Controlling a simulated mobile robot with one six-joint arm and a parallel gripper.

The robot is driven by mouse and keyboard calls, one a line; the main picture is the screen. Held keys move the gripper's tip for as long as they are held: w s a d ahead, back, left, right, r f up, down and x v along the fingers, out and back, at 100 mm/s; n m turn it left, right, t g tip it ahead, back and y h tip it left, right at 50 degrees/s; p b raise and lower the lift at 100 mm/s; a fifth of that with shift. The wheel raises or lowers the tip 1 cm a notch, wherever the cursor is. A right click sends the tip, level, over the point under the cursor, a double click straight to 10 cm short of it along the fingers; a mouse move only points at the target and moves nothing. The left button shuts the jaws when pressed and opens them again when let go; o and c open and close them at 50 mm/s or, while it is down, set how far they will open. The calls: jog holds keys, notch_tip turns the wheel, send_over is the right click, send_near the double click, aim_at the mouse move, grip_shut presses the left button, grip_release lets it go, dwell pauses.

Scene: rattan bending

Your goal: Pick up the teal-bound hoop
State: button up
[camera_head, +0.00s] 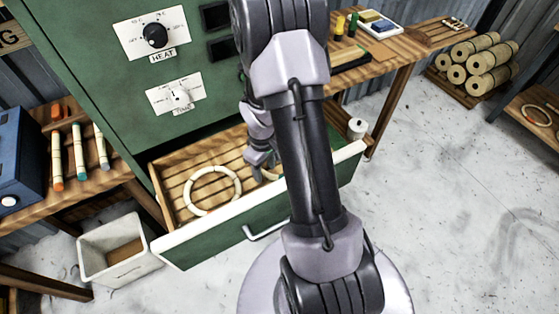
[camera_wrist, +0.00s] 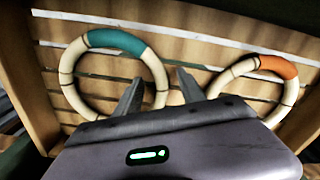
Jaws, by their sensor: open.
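The teal-bound hoop (camera_wrist: 68,75) is a cream rattan ring with a teal wrap (camera_wrist: 118,40) along its top. It lies on wooden slats at the left in the wrist view. My gripper (camera_wrist: 158,80) is open and empty, and the hoop's right side shows between its two fingertips. I cannot tell how far above the hoop the fingertips are. In the head view my gripper (camera_head: 260,167) is over the open drawer, partly hidden by my arm. A cream ring (camera_head: 194,202) lies left of it there; its binding colour is not clear.
An orange-bound hoop (camera_wrist: 222,82) lies right of my gripper in the wrist view. The slatted drawer (camera_head: 173,167) has a green front and raised walls under the green cabinet (camera_head: 100,70). A white bin (camera_head: 92,262) stands left. Clear floor (camera_head: 440,200) lies right.

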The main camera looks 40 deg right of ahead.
jog(key=shift+f, duration=0.25)
grip_shut()
